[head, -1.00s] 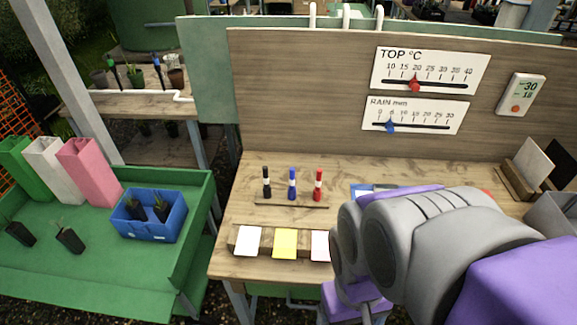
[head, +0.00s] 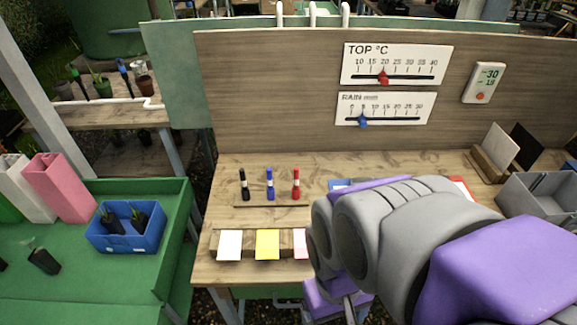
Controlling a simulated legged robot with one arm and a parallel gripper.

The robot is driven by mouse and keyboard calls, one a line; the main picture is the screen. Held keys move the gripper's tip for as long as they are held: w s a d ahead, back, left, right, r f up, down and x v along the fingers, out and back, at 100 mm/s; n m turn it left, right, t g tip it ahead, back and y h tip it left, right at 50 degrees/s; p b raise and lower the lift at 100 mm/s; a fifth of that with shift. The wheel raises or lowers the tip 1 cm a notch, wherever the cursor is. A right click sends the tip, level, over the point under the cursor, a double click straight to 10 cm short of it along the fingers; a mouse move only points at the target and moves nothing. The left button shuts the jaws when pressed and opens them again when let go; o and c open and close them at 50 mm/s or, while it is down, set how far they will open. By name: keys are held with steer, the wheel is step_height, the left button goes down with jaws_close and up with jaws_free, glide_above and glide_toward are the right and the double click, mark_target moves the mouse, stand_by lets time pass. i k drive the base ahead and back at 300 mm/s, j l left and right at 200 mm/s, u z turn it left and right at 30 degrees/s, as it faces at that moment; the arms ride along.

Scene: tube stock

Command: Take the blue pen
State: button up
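The blue pen (head: 270,184) stands upright in the middle of a row of three on a low wooden holder (head: 262,205) on the wooden bench. The black pen (head: 244,184) is to its left and the red pen (head: 296,183) to its right. My arm fills the lower right of the view, apart from the pens, in front of and to the right of them. My gripper is mostly hidden behind or below my arm; only a thin dark part (head: 349,309) shows at the bottom edge, and its fingers cannot be made out.
White and yellow cards (head: 267,244) lean on a wooden block at the bench's front. A back panel (head: 270,100) with scales rises behind. A grey bin (head: 535,195) and a card stand are at right. A green table (head: 60,270) with a blue crate (head: 126,238) stands at left.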

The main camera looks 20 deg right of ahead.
mark_target(269, 169)
steer(key=i+j+z, duration=0.15)
steer(key=j, duration=0.2)
steer(key=i+j+z, duration=0.15)
steer(key=j, duration=0.25)
steer(key=i+j+z, duration=0.1)
steer(key=j, duration=0.25)
steer(key=j+z, duration=0.15)
steer(key=j, duration=0.25)
steer(key=i, duration=0.05)
